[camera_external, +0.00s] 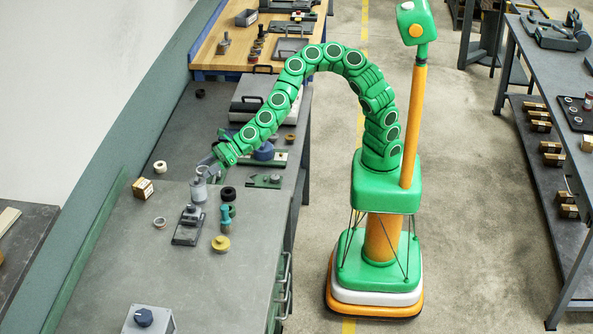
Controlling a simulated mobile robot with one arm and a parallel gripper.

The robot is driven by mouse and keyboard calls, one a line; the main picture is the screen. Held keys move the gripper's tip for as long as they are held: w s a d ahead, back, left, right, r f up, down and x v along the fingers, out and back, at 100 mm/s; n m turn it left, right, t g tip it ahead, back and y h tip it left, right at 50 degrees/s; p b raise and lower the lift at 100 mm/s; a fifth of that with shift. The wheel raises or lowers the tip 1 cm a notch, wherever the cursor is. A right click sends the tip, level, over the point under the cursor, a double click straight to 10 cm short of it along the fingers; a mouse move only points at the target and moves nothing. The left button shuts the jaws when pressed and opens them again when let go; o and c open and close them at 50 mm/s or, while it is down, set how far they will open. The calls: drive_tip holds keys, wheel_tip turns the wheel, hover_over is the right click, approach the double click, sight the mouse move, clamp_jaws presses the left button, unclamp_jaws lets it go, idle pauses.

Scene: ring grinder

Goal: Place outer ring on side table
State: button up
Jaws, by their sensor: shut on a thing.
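My gripper (208,169) is at the end of my green arm, over the back part of the grey workbench (115,280). It is shut on a small pale grey ring-like part (201,170), probably the outer ring, though the part is small and partly hidden by the fingers. This part is just above a light grey cylinder (198,191) standing on the bench; I cannot tell whether they touch. Which surface is the side table is not clear; a dark table (22,240) stands at the left edge and a long one (545,75) at the right.
Near the gripper are a black ring (228,193), a teal post (226,217), a yellow knobbed part (221,244), a dark fixture (188,228), a small box (143,188) and pale rings (160,167).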

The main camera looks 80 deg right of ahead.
drive_tip(key=w+d+r+m+h, duration=0.1)
drive_tip(key=w+d+r, duration=0.1)
drive_tip(key=d, duration=1)
drive_tip(key=w+d+r+m+t+h, duration=0.1)
drive_tip(key=d, duration=1.2)
drive_tip(key=w+d+r+m+h, duration=0.1)
drive_tip(key=w+d+r, duration=0.1)
drive_tip(key=d, duration=1)
drive_tip(key=shift+w+d+r+t+h, duration=0.3)
drive_tip(key=shift+r, duration=0.05)
drive_tip(key=shift+a, duration=0.1)
